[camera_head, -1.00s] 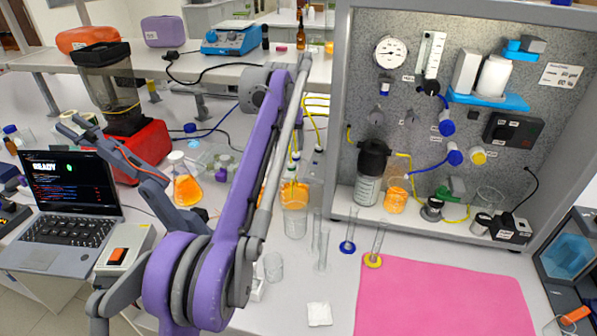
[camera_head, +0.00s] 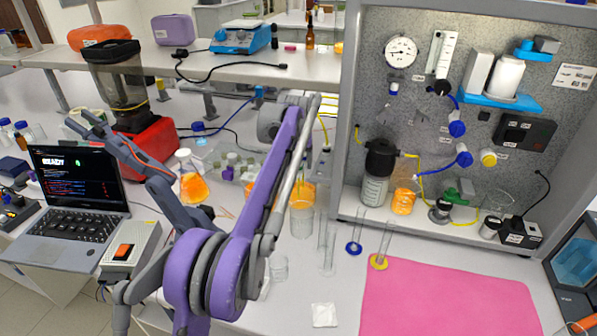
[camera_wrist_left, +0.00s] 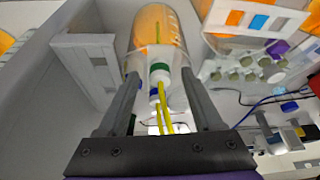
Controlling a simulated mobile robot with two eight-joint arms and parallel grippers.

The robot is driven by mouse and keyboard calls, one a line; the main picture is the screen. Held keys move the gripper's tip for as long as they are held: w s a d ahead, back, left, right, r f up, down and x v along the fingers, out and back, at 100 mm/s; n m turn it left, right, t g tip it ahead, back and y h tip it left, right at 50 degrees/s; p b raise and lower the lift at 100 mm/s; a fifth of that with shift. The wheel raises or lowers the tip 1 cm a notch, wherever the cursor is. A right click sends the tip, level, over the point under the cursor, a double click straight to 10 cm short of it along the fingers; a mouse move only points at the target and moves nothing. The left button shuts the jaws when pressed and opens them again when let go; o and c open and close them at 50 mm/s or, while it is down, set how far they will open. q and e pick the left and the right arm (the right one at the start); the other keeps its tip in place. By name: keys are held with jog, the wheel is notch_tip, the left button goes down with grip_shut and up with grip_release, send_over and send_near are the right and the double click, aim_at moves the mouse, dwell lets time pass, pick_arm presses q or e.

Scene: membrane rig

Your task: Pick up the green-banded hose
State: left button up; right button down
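In the left wrist view the green-banded hose (camera_wrist_left: 160,68) shows its green and white band between my fingers, in front of a glass vessel of orange liquid (camera_wrist_left: 152,25). A blue-banded hose end (camera_wrist_left: 157,94) lies just below it in the picture, with yellow tubing running down from there. My left gripper (camera_wrist_left: 160,82) is open, one finger on each side of the hoses with visible gaps. In the head view the gripper and banded ends are hidden behind my purple arm; the orange beaker (camera_head: 301,215) shows beside it. My right gripper is not in view.
The grey rig panel (camera_head: 428,120) stands right of the hoses, its side wall close by. Slim glass cylinders (camera_head: 327,252) stand in front of the beaker. A tube rack (camera_wrist_left: 245,72) is right of the fingers in the wrist view.

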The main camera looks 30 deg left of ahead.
pick_arm(q)
grip_shut()
jog(key=shift+r, duration=0.15)
